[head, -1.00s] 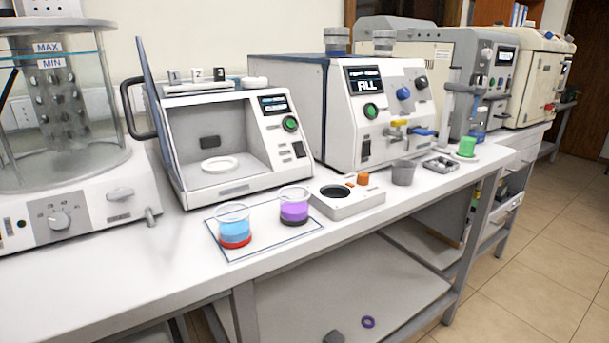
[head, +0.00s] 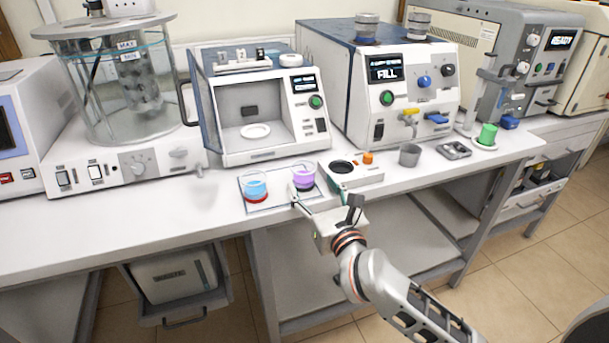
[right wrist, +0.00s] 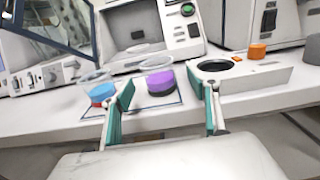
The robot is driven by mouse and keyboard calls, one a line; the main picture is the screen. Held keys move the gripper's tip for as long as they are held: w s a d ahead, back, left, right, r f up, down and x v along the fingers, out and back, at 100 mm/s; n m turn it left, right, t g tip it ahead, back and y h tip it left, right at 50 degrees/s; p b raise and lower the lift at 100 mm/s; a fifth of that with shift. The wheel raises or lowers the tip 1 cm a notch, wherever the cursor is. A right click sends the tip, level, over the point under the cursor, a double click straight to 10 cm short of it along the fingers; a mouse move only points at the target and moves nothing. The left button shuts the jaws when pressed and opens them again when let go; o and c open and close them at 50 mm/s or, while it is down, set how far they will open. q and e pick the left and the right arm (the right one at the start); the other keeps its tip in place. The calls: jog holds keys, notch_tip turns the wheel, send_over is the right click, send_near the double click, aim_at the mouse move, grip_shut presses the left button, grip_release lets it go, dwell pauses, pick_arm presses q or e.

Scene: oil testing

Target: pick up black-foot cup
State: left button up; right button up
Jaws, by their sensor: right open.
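The black-foot cup (head: 303,177) is a clear cup with purple liquid and a dark base, standing upright on an outlined mat (head: 257,205) on the bench. A second clear cup with blue liquid and a red base (head: 256,188) stands to its left on the same mat. My right gripper (head: 318,192) is open at the bench's front edge, close in front of the purple cup. In the right wrist view the purple cup (right wrist: 160,82) shows between the two fingers, beyond their tips; the red-base cup (right wrist: 101,92) is beside the left finger. My left gripper is out of view.
A small device with a black disc and orange knob (head: 355,175) sits right of the cups. A grey cup (head: 409,155) and a green cup (head: 488,135) stand farther right. An open-fronted machine (head: 262,151) stands behind. The bench left of the mat is clear.

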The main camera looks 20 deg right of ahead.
aim_at(307, 178)
jog(key=w, duration=0.6)
jog(key=shift+a+r, duration=0.15)
jog(key=shift+a, duration=0.15)
jog(key=c, duration=1.3)
